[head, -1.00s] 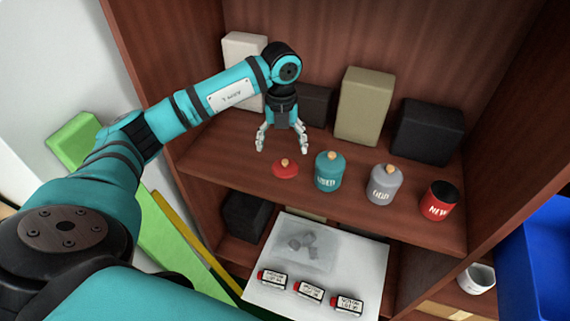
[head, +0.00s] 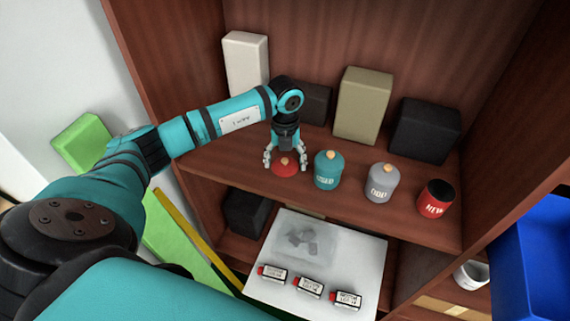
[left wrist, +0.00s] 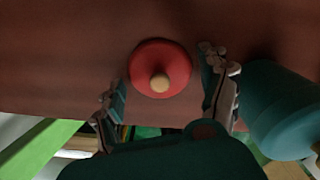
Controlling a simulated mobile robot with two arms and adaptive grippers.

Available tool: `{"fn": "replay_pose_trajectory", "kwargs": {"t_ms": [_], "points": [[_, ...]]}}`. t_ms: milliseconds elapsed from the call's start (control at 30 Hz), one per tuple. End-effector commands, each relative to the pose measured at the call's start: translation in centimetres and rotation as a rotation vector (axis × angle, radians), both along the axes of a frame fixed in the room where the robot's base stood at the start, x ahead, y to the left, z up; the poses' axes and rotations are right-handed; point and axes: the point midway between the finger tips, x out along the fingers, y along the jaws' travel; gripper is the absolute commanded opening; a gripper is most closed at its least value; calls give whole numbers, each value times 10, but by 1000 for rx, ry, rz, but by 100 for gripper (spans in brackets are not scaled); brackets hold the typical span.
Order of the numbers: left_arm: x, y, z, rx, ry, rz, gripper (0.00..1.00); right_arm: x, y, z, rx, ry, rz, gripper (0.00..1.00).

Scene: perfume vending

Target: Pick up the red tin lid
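The red tin lid (head: 285,167), with a light wooden knob, lies on the wooden shelf in the head view. It also shows in the left wrist view (left wrist: 176,59), knob facing the camera. My left gripper (head: 285,165) is open at the lid, with one finger on each side. In the left wrist view the fingers of my left gripper (left wrist: 162,88) are spread, and I see gaps between them and the lid. The open red tin (head: 437,197) stands lidless at the right end of the shelf row. My right gripper is not in view.
A teal tin (head: 328,171) stands close to the right of the lid, and a grey tin (head: 382,183) beyond it. Boxes stand behind, including a beige box (head: 362,106). A white board (head: 262,262) with several small labelled bottles is below. A blue bin (head: 540,250) is at right.

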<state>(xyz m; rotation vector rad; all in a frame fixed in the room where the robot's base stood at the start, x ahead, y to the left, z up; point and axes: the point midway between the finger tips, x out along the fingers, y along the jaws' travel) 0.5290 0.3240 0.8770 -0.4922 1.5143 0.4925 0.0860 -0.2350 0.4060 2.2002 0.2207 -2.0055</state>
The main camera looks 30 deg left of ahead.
Motion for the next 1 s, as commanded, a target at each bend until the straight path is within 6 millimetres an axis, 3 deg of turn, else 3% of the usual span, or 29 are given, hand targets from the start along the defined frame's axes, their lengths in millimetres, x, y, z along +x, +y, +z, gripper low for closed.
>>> {"fn": "replay_pose_trajectory", "kwargs": {"t_ms": [33,333,933,1000], "points": [[0,0,0,0,0,0,68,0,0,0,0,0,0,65],[0,0,0,1,1,0,30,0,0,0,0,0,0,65],[-2,0,1,1,7,-1,25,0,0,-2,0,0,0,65],[-1,0,5,2,5,-1,11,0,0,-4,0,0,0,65]]}}
